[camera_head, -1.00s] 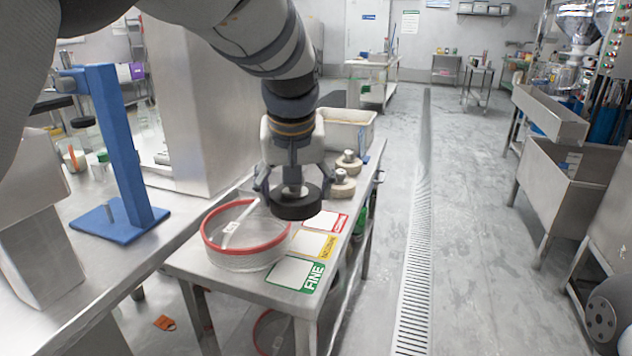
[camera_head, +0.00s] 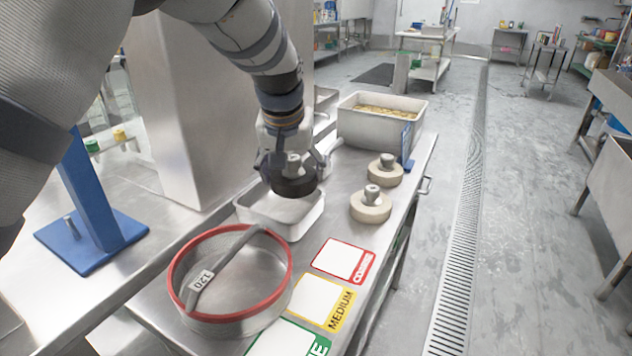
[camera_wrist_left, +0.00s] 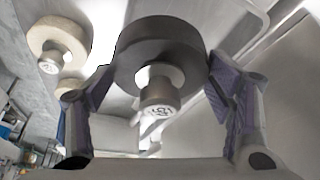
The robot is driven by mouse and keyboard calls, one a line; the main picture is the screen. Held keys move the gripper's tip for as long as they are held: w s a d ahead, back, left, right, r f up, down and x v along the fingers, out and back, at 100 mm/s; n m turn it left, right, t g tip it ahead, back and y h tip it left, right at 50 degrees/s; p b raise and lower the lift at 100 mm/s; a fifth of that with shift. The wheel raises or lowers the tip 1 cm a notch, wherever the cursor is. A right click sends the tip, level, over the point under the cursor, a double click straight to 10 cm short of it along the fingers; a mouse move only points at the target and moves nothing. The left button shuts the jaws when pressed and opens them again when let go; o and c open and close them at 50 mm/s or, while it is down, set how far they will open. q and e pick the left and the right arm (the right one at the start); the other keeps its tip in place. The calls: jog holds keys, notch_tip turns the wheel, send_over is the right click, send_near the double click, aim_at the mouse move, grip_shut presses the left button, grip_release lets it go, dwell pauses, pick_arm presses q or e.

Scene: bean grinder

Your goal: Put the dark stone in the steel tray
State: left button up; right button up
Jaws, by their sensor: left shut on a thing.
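The dark stone (camera_head: 294,186) is a dark round disc with a metal knob on top. My left gripper (camera_head: 292,168) is shut on it and holds it level. The stone hangs over the small steel tray (camera_head: 293,232) and hides part of its far side. A gap seems to lie between stone and tray, but its height is hard to judge. In the left wrist view the dark stone (camera_wrist_left: 160,45) sits between the two fingers of the left gripper (camera_wrist_left: 160,100). My right gripper is not in view.
Two pale stones (camera_head: 371,208) with knobs stand right of the tray. A red-rimmed sieve (camera_head: 237,318) with a dark strip across it lies in front, beside label cards (camera_head: 345,260). A large bin (camera_head: 375,130) with brown contents and a blue upright (camera_head: 407,148) stand behind.

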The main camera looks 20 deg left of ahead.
aim_at(279, 175)
pick_arm(q)
jog(key=a+f, duration=0.3)
jog(key=f, duration=0.1)
jog(key=shift+w+f, duration=0.1)
jog(key=shift+w, duration=0.25)
jog(key=f, duration=0.3)
jog(key=shift+w+a+f, duration=0.1)
jog(key=shift+a+f, duration=0.25)
jog(key=o, duration=1.4)
jog(key=shift+f, duration=0.1)
